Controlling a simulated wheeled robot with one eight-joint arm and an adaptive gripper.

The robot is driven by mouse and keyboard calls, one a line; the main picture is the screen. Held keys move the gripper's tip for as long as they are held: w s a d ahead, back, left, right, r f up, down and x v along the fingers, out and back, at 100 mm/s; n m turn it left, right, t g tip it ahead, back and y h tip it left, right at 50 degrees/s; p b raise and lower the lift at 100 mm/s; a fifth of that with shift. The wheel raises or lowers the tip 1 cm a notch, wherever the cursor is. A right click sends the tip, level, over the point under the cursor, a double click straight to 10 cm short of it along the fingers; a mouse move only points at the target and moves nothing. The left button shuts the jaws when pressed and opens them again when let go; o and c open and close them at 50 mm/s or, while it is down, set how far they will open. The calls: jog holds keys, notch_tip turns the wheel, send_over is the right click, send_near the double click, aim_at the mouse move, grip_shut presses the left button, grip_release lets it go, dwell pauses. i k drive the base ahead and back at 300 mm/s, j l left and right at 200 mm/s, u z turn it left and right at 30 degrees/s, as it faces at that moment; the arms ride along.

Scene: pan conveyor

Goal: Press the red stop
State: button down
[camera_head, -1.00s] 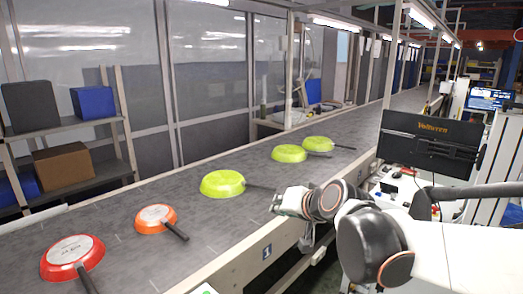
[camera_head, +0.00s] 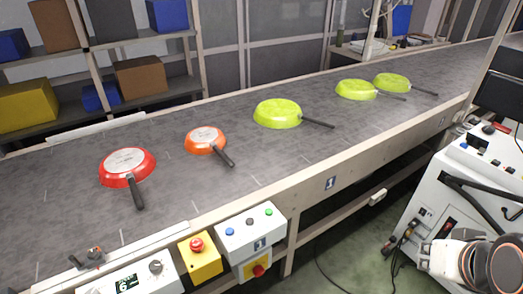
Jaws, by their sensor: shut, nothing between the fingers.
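The red stop is a red mushroom button (camera_head: 196,244) on top of a yellow box (camera_head: 203,264) at the near edge of the conveyor, lower left of centre. My gripper (camera_head: 424,258) is at the lower right, shut and empty, in front of a white cabinet. It is well to the right of the red stop and apart from it. Its fingertips are small and hard to make out.
A white box with coloured buttons (camera_head: 249,229) stands right of the yellow box, with a red knob on a yellow plate (camera_head: 257,270) below. A display panel (camera_head: 128,284) is left. Several pans lie on the conveyor (camera_head: 300,165). The white cabinet (camera_head: 455,200) stands right.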

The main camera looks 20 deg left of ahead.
aim_at(195, 243)
jog(key=u, duration=1.8)
